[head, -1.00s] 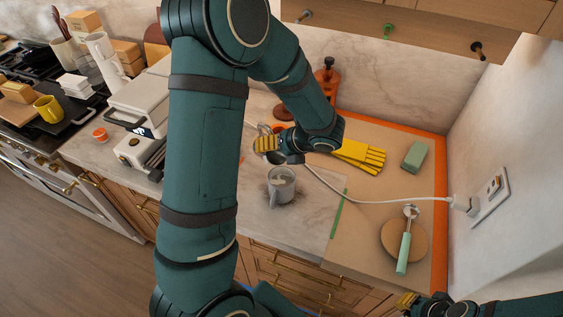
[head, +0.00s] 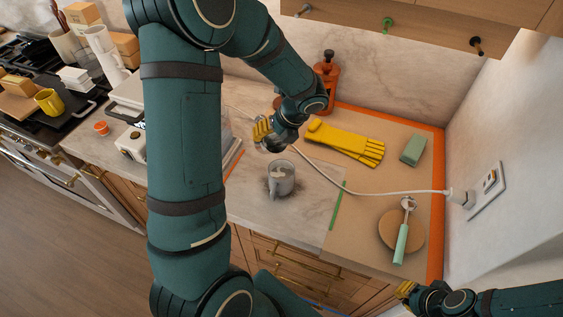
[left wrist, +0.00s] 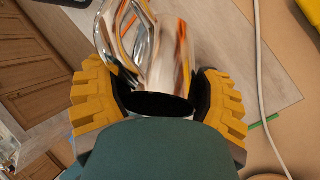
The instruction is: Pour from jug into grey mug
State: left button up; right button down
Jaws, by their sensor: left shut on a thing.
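The grey mug (head: 286,181) stands upright on the marble counter in the head view, with a dark patch around its base. My left gripper (head: 263,131) is just behind and left of the mug, above the counter. In the left wrist view, my left gripper (left wrist: 160,100) is shut on the shiny metal jug (left wrist: 170,55), one yellow finger on each side. The jug's handle points up and left there. The mug cannot be made out in that view. My right gripper (head: 405,289) is at the bottom right, its fingers too small to judge.
Yellow gloves (head: 345,143), a green block (head: 413,149) and a round board (head: 388,232) with a green-handled tool (head: 402,243) lie to the right. A white cable (head: 375,193) runs to the wall socket. A red-orange device (head: 327,85) stands behind.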

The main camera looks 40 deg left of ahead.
pick_arm(q)
jog(key=h, duration=0.3)
jog(key=shift+a+g+h, duration=0.15)
jog(key=shift+g+h, duration=0.15)
jog(key=shift+g, duration=0.1)
jog(key=shift+m, duration=0.3)
jog(key=h, duration=0.1)
jog(key=g+h, duration=0.1)
jog(key=h, duration=0.1)
jog(key=shift+f, duration=0.4)
jog(key=shift+h, duration=0.5)
jog(key=shift+d, duration=0.2)
jog(key=shift+f+h, duration=0.1)
jog(key=shift+h, duration=0.2)
